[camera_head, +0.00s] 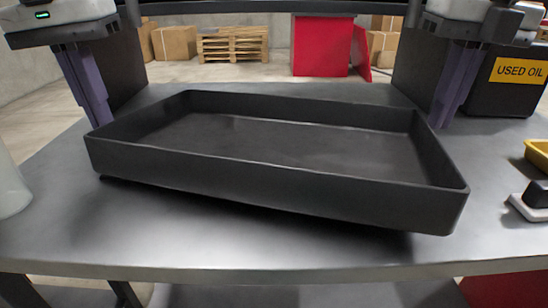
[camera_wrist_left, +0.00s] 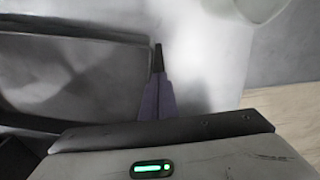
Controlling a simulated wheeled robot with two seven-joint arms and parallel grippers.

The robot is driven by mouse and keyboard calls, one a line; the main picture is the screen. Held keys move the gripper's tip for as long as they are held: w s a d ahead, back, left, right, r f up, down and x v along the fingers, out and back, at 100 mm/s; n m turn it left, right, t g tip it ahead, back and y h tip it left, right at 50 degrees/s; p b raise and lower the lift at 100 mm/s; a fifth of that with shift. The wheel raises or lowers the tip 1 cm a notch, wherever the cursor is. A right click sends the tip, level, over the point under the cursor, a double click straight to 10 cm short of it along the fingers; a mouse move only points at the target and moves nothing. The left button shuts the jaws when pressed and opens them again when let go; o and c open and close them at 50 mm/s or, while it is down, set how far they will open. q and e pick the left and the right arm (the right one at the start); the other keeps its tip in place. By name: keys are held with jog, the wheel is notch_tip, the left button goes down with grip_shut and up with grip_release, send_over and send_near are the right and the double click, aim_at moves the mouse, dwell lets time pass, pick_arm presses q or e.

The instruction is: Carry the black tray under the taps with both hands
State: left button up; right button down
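The black tray (camera_head: 270,180) is a wide, shallow, empty rectangle, set askew over the middle of the metal table. A dark shadow lies under its front edge; I cannot tell whether it rests fully on the table. My left gripper (camera_head: 101,120) points down at the tray's left side, with its purple fingers together. In the left wrist view its fingers (camera_wrist_left: 158,50) are also together, close beside the tray's wall (camera_wrist_left: 75,30). My right gripper (camera_head: 441,122) points down just outside the tray's right back corner, its fingers together. I see nothing held between either pair. No taps are recognisable.
The grey metal table (camera_head: 200,245) has bare strips in front of and beside the tray. A pale rounded object (camera_head: 10,185) stands at the left edge. A yellow bin (camera_head: 538,150) and a small black-and-white item (camera_head: 530,200) are at right. A black "USED OIL" container (camera_head: 505,95) stands behind.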

pick_arm(q)
jog(key=o, duration=0.4)
jog(key=shift+a, duration=0.35)
jog(key=shift+c, duration=0.2)
pick_arm(e)
jog(key=shift+d, duration=0.25)
pick_arm(q)
jog(key=shift+a, duration=0.15)
pick_arm(e)
jog(key=shift+d, duration=0.15)
jog(key=c, duration=2.1)
grip_release()
jog(key=shift+d, duration=0.1)
pick_arm(q)
notch_tip(320, 180, up, 12)
jog(key=shift+s+a, duration=0.45)
pick_arm(e)
notch_tip(320, 180, up, 12)
jog(key=shift+s+d, duration=0.4)
jog(key=shift+s, duration=0.05)
